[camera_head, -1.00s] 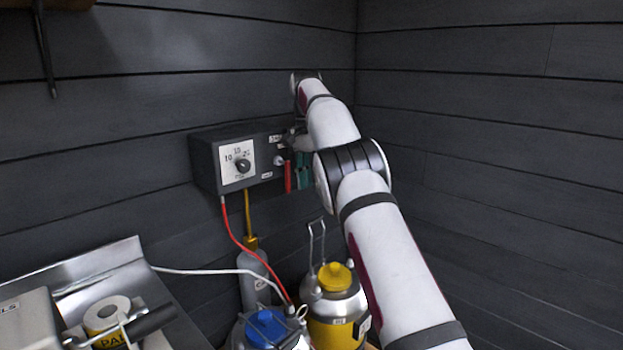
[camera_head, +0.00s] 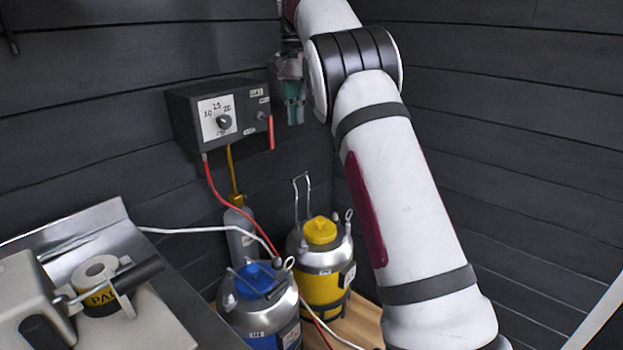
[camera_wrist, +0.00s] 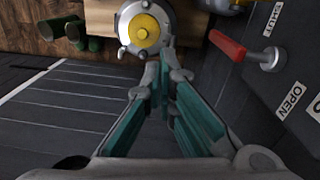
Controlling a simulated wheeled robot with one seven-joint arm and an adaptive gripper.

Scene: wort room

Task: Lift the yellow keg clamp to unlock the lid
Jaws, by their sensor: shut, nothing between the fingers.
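The yellow keg (camera_head: 322,283) stands on the wooden board at the lower middle of the head view, with a yellow lid (camera_head: 320,230) and an upright wire clamp (camera_head: 302,197) at its back. In the wrist view the yellow lid (camera_wrist: 144,33) shows from above, beyond my fingertips. My gripper (camera_head: 294,110), with teal fingers, hangs beside the wall box, high above the keg. It also shows in the wrist view (camera_wrist: 162,65), where the fingers converge with nothing between them. It is shut and apart from the keg. The clamp's colour looks metallic, not yellow.
A grey control box (camera_head: 222,112) with a dial and a red lever (camera_wrist: 228,45) is on the wall near my gripper. A blue-lidded keg (camera_head: 262,310), a gas cylinder (camera_head: 240,235) and hoses stand left of the yellow keg. A metal counter (camera_head: 100,235) is at left.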

